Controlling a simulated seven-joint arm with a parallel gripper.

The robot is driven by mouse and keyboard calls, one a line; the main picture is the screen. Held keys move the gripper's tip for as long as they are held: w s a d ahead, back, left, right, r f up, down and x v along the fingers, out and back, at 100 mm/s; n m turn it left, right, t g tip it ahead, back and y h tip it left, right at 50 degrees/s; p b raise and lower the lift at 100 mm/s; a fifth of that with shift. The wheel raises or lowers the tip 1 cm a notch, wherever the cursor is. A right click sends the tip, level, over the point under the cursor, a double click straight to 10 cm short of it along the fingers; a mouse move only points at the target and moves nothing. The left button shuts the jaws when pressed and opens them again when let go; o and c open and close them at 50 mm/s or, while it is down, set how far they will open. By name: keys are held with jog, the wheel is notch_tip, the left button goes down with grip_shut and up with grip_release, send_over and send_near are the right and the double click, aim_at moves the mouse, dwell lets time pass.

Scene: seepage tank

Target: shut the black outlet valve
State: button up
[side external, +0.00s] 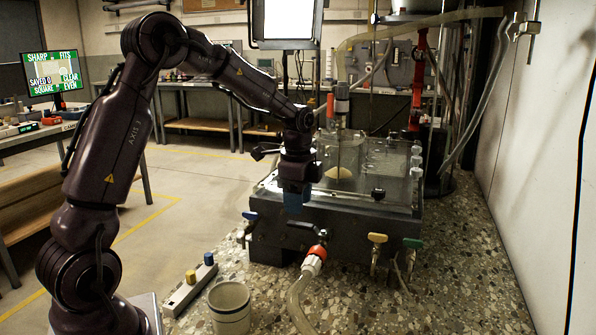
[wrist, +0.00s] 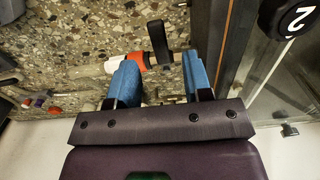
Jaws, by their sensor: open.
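The black outlet valve shows in the side view as a dark lever handle (side external: 303,228) on the front of the grey tank (side external: 340,232), above an orange-and-white hose coupling (side external: 314,260). In the wrist view its black handle (wrist: 158,42) stands near the fingertips, between the two fingers across the picture, with the orange-and-white coupling (wrist: 138,63) partly behind the left finger. My gripper (side external: 294,210) points down just above and left of the handle in the side view. Its blue fingers are apart and empty in the wrist view (wrist: 162,58). I cannot tell whether either finger touches the handle.
A pale hose (side external: 298,300) runs down from the coupling. A grey-white cup (side external: 229,306) and a knobbed strip (side external: 190,288) stand front left. Speckled counter is clear at right.

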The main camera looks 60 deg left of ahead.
aim_at(298, 223)
notch_tip(298, 223, up, 9)
jog(key=shift+f, duration=0.15)
dwell(0.5)
